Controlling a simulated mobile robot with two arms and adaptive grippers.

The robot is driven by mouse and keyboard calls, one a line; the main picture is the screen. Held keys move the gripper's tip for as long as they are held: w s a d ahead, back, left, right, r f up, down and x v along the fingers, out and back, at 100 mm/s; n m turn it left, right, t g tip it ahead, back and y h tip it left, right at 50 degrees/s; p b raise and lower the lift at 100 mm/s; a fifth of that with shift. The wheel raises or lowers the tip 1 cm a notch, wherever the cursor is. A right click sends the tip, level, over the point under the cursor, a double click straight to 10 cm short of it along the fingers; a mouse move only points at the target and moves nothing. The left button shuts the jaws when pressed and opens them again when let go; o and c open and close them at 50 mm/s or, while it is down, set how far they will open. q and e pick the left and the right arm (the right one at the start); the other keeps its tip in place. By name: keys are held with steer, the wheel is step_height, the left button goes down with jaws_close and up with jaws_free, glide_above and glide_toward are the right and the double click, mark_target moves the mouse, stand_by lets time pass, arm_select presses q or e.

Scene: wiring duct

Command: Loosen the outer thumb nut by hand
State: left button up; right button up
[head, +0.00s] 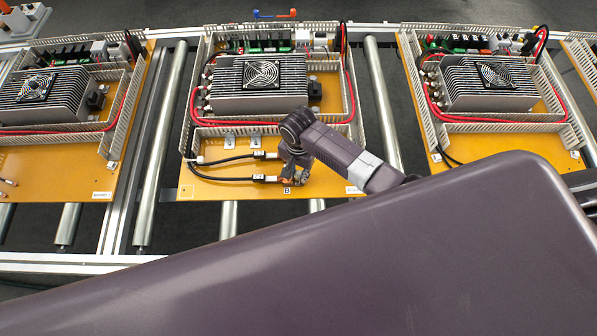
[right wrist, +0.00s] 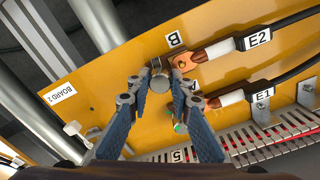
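A round metal thumb nut (right wrist: 159,82) sits by the copper lug marked E2 (right wrist: 188,60), beside the letter B on the orange board. My right gripper (right wrist: 158,84) has its fingertips on both sides of this nut. The fingers stand apart, but I cannot tell whether they touch it. In the head view my right gripper (head: 290,172) is low over the front of the middle board (head: 225,188) and hides the nut there. A second lug and cable, marked E1 (right wrist: 262,95), lie beside E2. My left gripper is not in view.
Two black cables (head: 228,168) run left from the gripper. A slotted wiring duct (head: 240,128), a red cable and a finned heat sink with a fan (head: 262,76) lie behind. Similar boards stand on the roller conveyor (head: 160,145) at both sides. My own body fills the lower right.

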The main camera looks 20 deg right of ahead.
jaws_close()
steer(key=n, duration=1.1)
steer(key=o, duration=0.8)
jaws_free()
